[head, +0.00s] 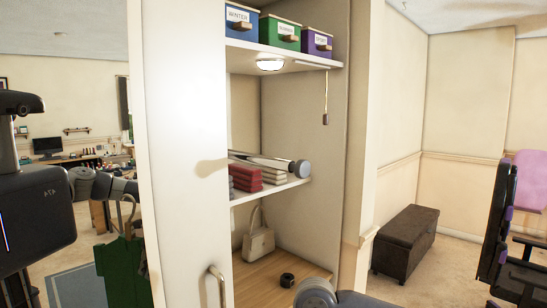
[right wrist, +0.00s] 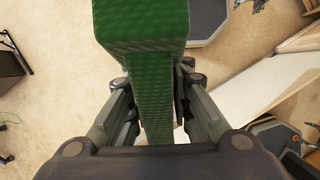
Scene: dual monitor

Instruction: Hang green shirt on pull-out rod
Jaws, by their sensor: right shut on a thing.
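The green shirt (head: 123,270) hangs at the lower left of the head view, by a grey arm joint (head: 100,187) and the white door panel. In the right wrist view, my right gripper (right wrist: 158,85) is shut on the green shirt (right wrist: 145,25), which passes between its fingers and hides part of them. The pull-out rod (head: 268,160) seems to be the shiny bar with a round grey end, at the wardrobe's middle shelf, right of the shirt. I cannot make out my left gripper.
The tall white panel (head: 180,130) stands between shirt and wardrobe interior. The upper shelf (head: 285,56) holds labelled boxes; the middle shelf holds folded clothes (head: 247,176). A handbag (head: 258,240) stands below. A dark chest (head: 405,242) is at right, with open carpet around it.

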